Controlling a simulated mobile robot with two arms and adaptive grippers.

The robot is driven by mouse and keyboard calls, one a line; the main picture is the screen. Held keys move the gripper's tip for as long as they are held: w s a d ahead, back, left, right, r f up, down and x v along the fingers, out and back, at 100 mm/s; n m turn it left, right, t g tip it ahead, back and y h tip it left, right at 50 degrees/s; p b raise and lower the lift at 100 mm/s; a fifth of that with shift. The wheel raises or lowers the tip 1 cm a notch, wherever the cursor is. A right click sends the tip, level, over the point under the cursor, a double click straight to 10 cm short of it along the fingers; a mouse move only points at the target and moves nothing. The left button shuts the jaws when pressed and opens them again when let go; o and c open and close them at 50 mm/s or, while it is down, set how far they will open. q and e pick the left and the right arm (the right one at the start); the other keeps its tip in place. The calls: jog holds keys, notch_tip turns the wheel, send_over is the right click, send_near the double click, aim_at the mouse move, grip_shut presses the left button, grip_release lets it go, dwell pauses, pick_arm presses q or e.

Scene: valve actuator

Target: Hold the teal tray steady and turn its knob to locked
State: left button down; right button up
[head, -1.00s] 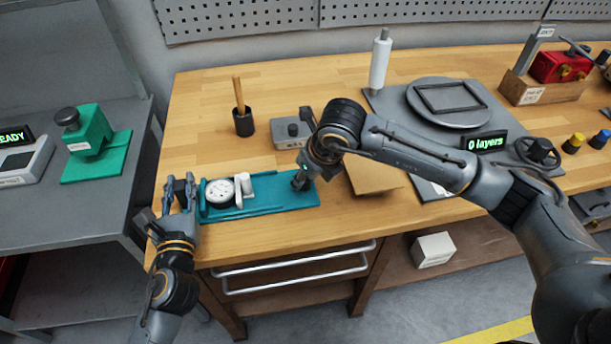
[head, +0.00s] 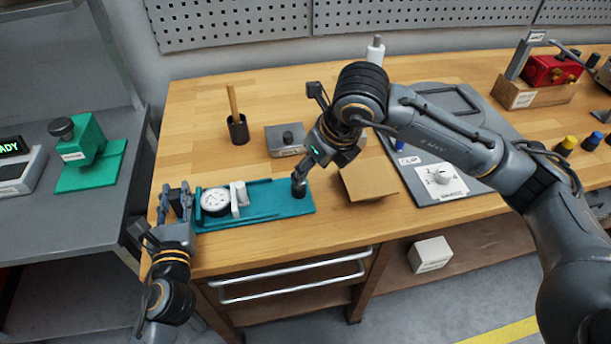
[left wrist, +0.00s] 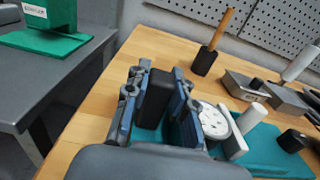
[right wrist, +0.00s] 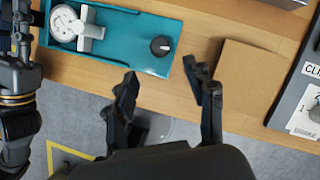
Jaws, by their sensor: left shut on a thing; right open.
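The teal tray (head: 268,200) lies on the wooden bench and carries a round white gauge (head: 214,202) with a white block beside it. Its black knob (head: 300,187) stands at the tray's right end. My left gripper (head: 174,202) is at the tray's left end, shut on a black block (left wrist: 155,98) there. My right gripper (head: 313,152) is open, above and apart from the knob. In the right wrist view the knob (right wrist: 161,46) lies ahead of the open fingers (right wrist: 165,85). A small pale mark shows on it; I cannot read any lock marking.
A grey box (head: 286,140) with a small knob and a black cup (head: 238,130) with a wooden stick stand behind the tray. A tan block (head: 367,181) is right of it. A grey plate (head: 455,190) with a white dial is further right.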

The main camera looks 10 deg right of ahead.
pick_arm(q)
jog(key=shift+f, duration=0.1)
pick_arm(e)
jog(key=v, duration=0.2)
jog(key=shift+s+d+r, duration=0.1)
jog(key=shift+r, duration=0.25)
pick_arm(q)
jog(key=c, duration=1)
grip_release()
jog(key=shift+c, duration=0.2)
